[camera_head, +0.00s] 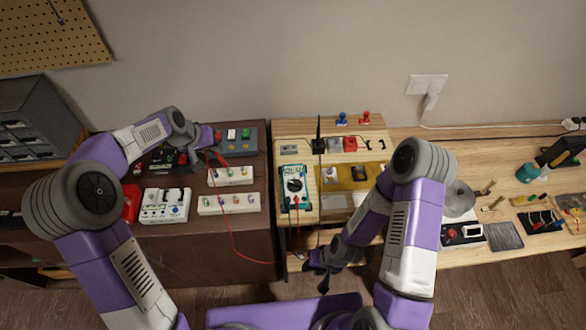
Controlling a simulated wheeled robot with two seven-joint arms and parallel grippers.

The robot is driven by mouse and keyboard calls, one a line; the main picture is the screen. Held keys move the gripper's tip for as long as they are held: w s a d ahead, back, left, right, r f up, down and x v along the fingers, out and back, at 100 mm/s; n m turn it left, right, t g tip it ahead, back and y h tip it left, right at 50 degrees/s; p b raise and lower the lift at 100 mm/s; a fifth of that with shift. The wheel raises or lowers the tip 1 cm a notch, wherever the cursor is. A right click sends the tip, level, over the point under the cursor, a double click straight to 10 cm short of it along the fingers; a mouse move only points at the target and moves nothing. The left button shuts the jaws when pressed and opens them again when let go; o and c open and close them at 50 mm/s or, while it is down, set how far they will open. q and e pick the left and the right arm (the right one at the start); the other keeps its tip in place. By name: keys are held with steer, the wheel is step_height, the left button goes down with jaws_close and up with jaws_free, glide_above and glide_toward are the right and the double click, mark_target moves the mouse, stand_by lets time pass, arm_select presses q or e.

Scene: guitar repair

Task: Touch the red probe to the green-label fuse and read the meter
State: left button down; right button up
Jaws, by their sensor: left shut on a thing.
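A grey fuse block (238,147) stands on the dark bench at left. Its green-label fuse (245,133) is at the right, beside a white one (231,134) and a red one (218,135). My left gripper (210,140) is shut at the block's left end, left of the green label. It holds the red probe, mostly hidden by the fingers; its red lead (233,235) hangs below. The teal meter (294,188) lies on the light table; its reading is too small to make out. My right gripper (322,272) is open and empty in front of the table.
White strips with coloured parts (230,176) (229,204) lie in front of the fuse block. A white box (165,205) and a red object (131,203) are left of them. A black upright rod (319,136) stands behind the meter. The red lead loops over the bench edge.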

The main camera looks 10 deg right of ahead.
arm_select(q)
steer(key=shift+r, duration=0.1)
steer(key=shift+r+p, duration=2.25)
steer(key=shift+r, duration=0.75)
steer(key=shift+f, duration=0.1)
